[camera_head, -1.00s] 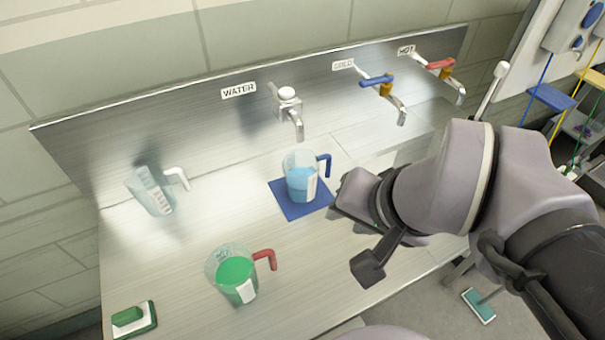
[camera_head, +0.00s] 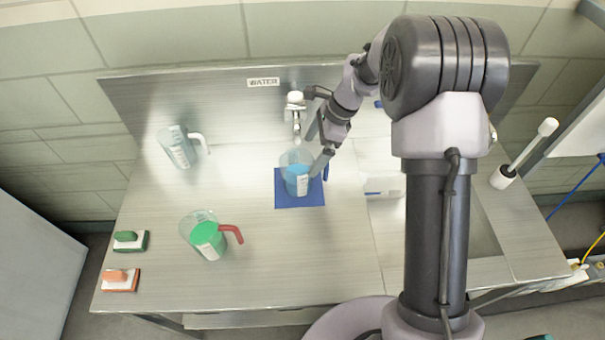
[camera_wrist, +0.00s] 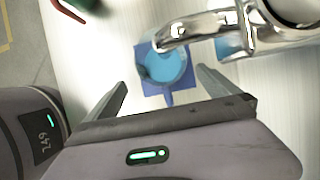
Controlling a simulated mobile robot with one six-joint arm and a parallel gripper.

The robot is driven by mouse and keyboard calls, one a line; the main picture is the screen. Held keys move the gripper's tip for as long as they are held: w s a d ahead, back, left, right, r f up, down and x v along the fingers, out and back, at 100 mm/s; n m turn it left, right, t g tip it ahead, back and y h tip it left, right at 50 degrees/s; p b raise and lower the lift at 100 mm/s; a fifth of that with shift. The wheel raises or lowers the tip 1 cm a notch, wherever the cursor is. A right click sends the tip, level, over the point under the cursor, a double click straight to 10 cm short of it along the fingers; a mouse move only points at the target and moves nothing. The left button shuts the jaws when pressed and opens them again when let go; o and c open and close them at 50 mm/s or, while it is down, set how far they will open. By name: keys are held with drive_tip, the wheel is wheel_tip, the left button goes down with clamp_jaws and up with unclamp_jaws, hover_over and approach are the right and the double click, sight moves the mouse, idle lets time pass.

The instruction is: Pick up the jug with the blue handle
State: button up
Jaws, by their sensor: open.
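The jug with the blue handle (camera_head: 297,180) holds blue liquid and stands upright on a blue mat (camera_head: 285,202). Its handle (camera_head: 326,171) points right in the head view and is partly hidden by my gripper. My gripper (camera_head: 317,152) is open, at the handle side of the jug, pointing down. In the wrist view the jug (camera_wrist: 163,66) appears beyond and between my open fingers (camera_wrist: 162,90), with its handle (camera_wrist: 168,98) towards me. Nothing is between the fingertips that I can see as gripped. Contact with the handle cannot be told.
A metal water tap (camera_head: 296,112) stands close behind the jug and looms in the wrist view (camera_wrist: 215,28). A jug with green liquid and red handle (camera_head: 207,238) is front left; a clear jug (camera_head: 179,150) is back left.

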sight(308, 159)
drive_tip(key=x, duration=0.3)
drive_tip(key=shift+a+f, duration=0.1)
drive_tip(key=shift+f, duration=0.15)
drive_tip(key=x, duration=0.1)
drive_tip(key=b+x, duration=0.1)
drive_tip(key=x, duration=0.1)
drive_tip(key=b+x, duration=0.1)
drive_tip(key=shift+w+f, duration=0.3)
drive_tip(key=shift+f, duration=0.15)
drive_tip(key=shift+s+r, duration=0.1)
drive_tip(key=shift+r, duration=0.05)
drive_tip(key=shift+c, duration=0.9)
drive_tip(key=c, duration=1.9)
drive_tip(key=shift+o, duration=0.2)
drive_tip(key=shift+r, duration=0.15)
